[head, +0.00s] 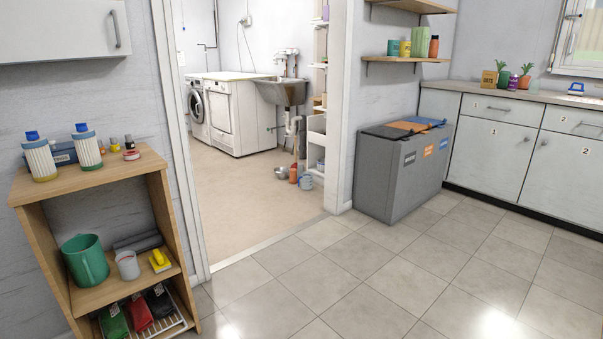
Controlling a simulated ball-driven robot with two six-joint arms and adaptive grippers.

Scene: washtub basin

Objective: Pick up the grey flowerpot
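No thing is clearly a grey flowerpot from here. A small blue-grey pot-like vessel (306,181) stands on the floor through the doorway, below the washtub basin (281,92); it is too small to tell exactly what it is. A pale grey-white cup-shaped container (127,265) stands on the middle shelf of the wooden shelf unit at left, beside a green jug (86,260). Neither of my grippers is in view.
The wooden shelf unit (90,186) stands left of the doorway. A grey recycling bin (397,175) stands right of it. An orange-red bottle (293,173) and a metal bowl (281,172) are near the blue-grey vessel. The tiled floor (350,270) and doorway are clear.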

